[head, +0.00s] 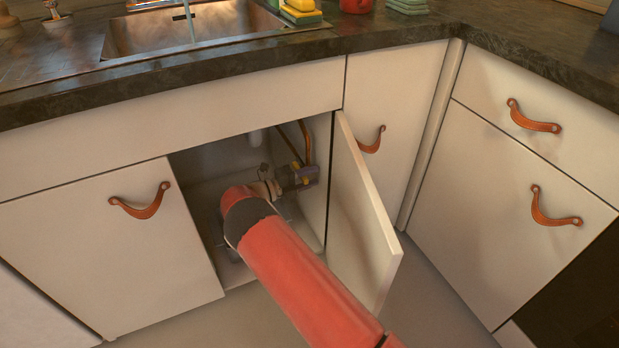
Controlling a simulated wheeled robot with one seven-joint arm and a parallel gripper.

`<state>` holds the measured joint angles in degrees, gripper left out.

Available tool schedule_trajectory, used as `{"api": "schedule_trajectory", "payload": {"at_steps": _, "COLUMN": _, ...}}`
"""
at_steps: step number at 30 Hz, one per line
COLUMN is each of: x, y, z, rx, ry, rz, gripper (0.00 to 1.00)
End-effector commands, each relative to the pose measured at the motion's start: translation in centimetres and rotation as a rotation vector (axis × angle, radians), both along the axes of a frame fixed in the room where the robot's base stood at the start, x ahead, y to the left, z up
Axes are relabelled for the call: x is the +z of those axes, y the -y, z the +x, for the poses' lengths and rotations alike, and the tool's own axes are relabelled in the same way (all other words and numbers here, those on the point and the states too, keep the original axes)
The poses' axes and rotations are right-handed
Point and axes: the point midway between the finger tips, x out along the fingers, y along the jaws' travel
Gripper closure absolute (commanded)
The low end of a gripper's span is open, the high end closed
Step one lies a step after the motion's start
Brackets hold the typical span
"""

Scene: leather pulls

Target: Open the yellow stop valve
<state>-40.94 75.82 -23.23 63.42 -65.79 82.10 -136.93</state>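The cabinet under the sink is open, and my red arm reaches into it from the lower right. My gripper (303,177) is inside, near the right wall, close to the copper pipes. A small patch of yellow, apparently the yellow stop valve (297,164), shows right at the gripper beside the pipes. Most of the valve is hidden by the gripper and wrist, so its handle position cannot be made out. The fingers are too small and covered to tell whether they are open or shut, or whether they touch the valve.
The cabinet door (364,220) stands open just right of my arm. The closed left door (105,245) borders the opening. The dark countertop (420,40) overhangs everything.

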Motion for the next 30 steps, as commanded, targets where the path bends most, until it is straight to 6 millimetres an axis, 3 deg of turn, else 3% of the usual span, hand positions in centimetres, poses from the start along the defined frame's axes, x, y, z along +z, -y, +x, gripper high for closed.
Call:
{"api": "schedule_trajectory", "payload": {"at_steps": 7, "x": -0.1, "y": -1.0, "z": -0.4, "rx": 0.002, "ry": 0.000, "rz": 0.000, "gripper": 0.60}}
{"api": "schedule_trajectory", "payload": {"at_steps": 19, "x": -0.1, "y": -6.7, "z": -2.7, "rx": 0.002, "ry": 0.001, "rz": 0.000, "gripper": 0.60}}
{"api": "schedule_trajectory", "payload": {"at_steps": 30, "x": 0.0, "y": -7.2, "z": -3.0, "rx": 0.000, "ry": 0.000, "rz": 0.000, "gripper": 0.60}}
